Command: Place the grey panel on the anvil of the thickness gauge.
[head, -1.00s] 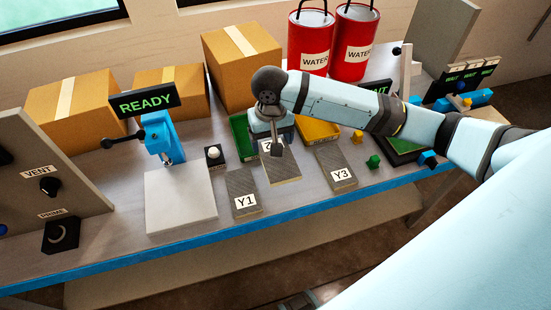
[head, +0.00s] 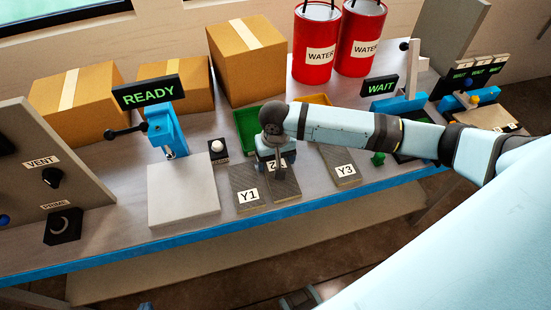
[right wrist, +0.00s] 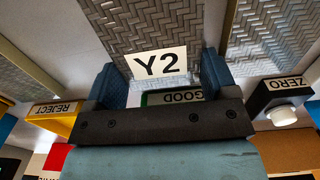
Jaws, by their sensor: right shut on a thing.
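My right gripper (head: 277,165) is shut on the grey panel labelled Y2 (head: 286,191). In the right wrist view, the Y2 panel (right wrist: 130,25) lies between the blue finger pads, its label facing me. I cannot tell how far the panel is above the bench. The blue gauge (head: 165,130) with the lit READY sign (head: 149,91) stands to the left. Its pale square base block (head: 182,190) is bare on top. Its small anvil is too small to make out clearly.
Grey panels Y1 (head: 247,184) and Y3 (head: 342,165) lie either side of Y2. A ZERO button (head: 218,148) stands between gauge and panels. Green (head: 245,118) and yellow (head: 314,99) bins are behind my gripper. A WAIT station (head: 397,105) is right; red water drums (head: 316,55) are behind.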

